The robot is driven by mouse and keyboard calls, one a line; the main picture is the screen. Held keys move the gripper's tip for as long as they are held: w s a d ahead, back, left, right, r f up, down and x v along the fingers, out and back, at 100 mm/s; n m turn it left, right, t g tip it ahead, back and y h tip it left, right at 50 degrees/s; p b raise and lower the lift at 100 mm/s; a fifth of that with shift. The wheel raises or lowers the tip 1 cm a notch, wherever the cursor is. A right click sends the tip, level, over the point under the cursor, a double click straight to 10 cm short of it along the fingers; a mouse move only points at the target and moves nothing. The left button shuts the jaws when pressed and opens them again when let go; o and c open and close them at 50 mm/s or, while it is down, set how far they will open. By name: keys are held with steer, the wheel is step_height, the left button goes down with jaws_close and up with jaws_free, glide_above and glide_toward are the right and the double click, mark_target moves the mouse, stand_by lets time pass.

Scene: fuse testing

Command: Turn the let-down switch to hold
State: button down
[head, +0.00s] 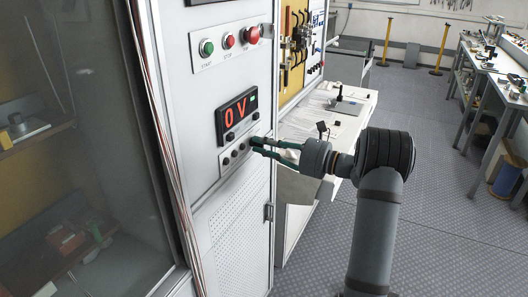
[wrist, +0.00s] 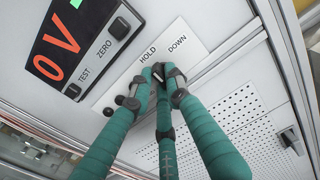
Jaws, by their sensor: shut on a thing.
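The let-down switch (wrist: 157,72) is a small black knob on a pale label strip in the wrist view, below the words HOLD and DOWN. In the head view my gripper (head: 256,146) reaches from the right to the right end of the switch strip (head: 229,168) on the white cabinet.
Above the strip, a display (head: 237,115) reads 0 V, with TEST and ZERO buttons. Higher up are a green button (head: 206,47) and red buttons. A perforated panel (head: 235,220) lies below. A white table (head: 325,125) stands behind my gripper.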

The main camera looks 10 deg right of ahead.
stand_by(0.5)
steer(key=c, duration=1.7)
jaws_free()
steer(key=shift+o, duration=0.2)
steer(key=v, duration=1.2)
